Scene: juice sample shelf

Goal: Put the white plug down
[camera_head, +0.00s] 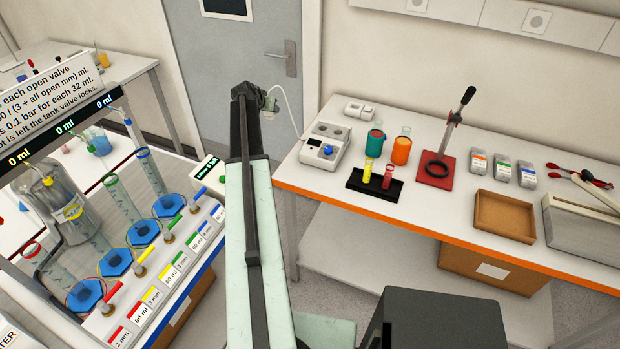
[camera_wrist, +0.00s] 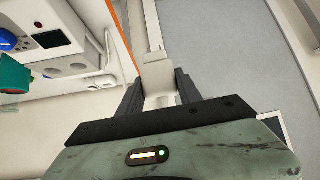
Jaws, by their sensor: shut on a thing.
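The white plug (camera_wrist: 160,92) sits between the two dark fingers of my gripper (camera_wrist: 158,84) in the wrist view. The gripper is shut on it. In the head view my gripper (camera_head: 256,97) is at the far end of my arm, in front of the grey door and left of the right-hand table. The plug is mostly hidden there by the gripper. A white cable (camera_head: 291,103) curves from the gripper down towards the white device with a blue knob (camera_head: 325,146). That device also shows at the upper left of the wrist view (camera_wrist: 75,50).
A small white box (camera_head: 360,110) stands behind the device. The left bench carries glass cylinders and valves (camera_head: 170,237).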

